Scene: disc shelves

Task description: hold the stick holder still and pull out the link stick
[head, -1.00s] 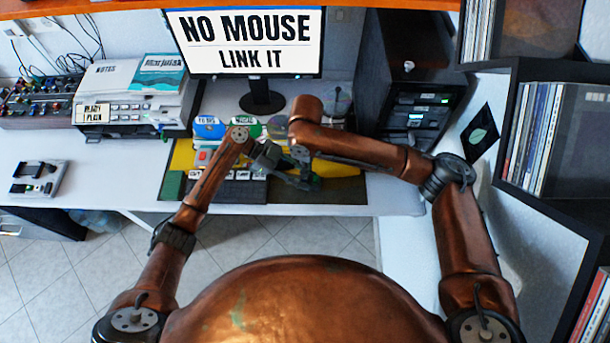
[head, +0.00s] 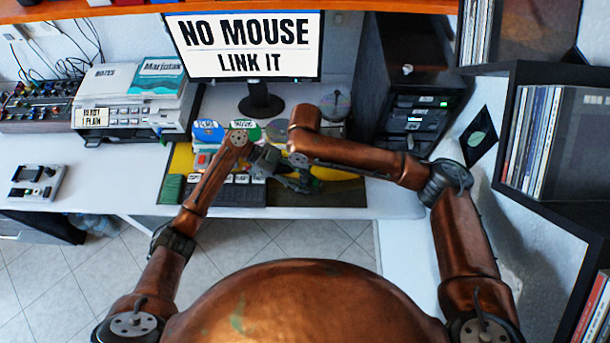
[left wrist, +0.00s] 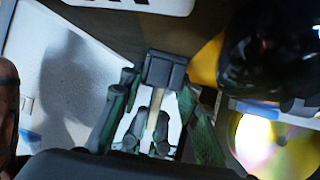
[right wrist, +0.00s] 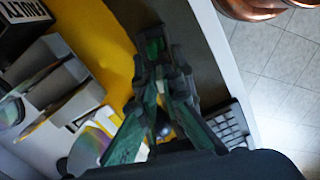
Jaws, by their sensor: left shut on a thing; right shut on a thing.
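My left gripper (head: 272,160) and my right gripper (head: 297,183) are close together low over the desk's front part. In the left wrist view, the green-sided fingers of the left gripper (left wrist: 160,75) close around a dark grey block, which looks like the stick holder (left wrist: 164,70). A thin tan strip shows between those fingers. In the right wrist view, the right gripper (right wrist: 157,62) is closed at its tips on a small dark piece with green, which looks like the link stick (right wrist: 153,46). The fingers hide most of it, and I cannot tell how far it sits in the holder.
A keyboard (head: 238,193) lies on the yellow and dark mat in front of the grippers. Disc holders with blue and green discs (head: 208,130) stand behind the left gripper. A monitor (head: 245,45) is at the back.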

